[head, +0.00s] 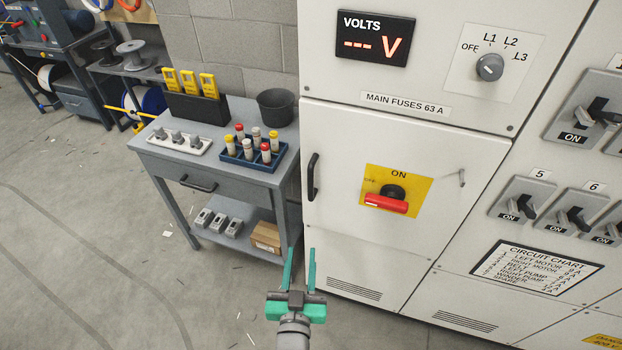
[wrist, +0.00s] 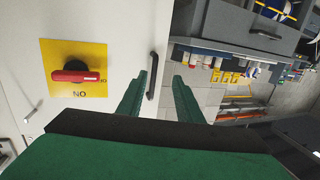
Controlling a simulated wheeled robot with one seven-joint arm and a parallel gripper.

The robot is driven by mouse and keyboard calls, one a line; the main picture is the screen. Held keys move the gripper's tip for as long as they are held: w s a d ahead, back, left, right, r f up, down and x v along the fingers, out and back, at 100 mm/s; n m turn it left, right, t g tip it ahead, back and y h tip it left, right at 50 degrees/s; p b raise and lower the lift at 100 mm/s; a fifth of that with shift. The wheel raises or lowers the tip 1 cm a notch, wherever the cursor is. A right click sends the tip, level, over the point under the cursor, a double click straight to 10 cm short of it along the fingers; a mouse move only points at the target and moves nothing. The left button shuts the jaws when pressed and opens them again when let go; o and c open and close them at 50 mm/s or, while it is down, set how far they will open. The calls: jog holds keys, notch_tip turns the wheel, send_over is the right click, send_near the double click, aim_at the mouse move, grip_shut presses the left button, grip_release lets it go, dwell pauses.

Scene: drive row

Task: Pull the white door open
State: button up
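The white door (head: 345,130) is closed flush in the grey-white cabinet, under the MAIN FUSES label. Its black upright handle (head: 313,177) is near the door's left edge. My gripper (head: 300,254) is open and empty, below the handle in the head view. In the wrist view, turned upside down, the handle (wrist: 153,75) shows beyond the fingertips, in the gap close to the left finger. No contact is visible. The red lever also shows there (wrist: 76,76).
A grey bench (head: 222,171) with a tube rack (head: 254,155), a black bin (head: 276,107) and yellow meters (head: 189,81) stands close left of the door. Its lower shelf holds a cardboard box (head: 266,237). Breakers (head: 522,202) are at right. The floor (head: 90,240) at left is open.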

jog(key=h, duration=0.1)
send_near(310, 181)
jog(key=shift+m+t, duration=0.3)
jog(key=shift+m, duration=0.1)
jog(key=w, duration=0.3)
jog(key=w+d, duration=0.1)
jog(key=w, duration=0.6)
jog(key=shift+w+d+f, duration=0.2)
jog(key=shift+w+f, duration=0.05)
jog(key=shift+w, duration=0.1)
grip_shut()
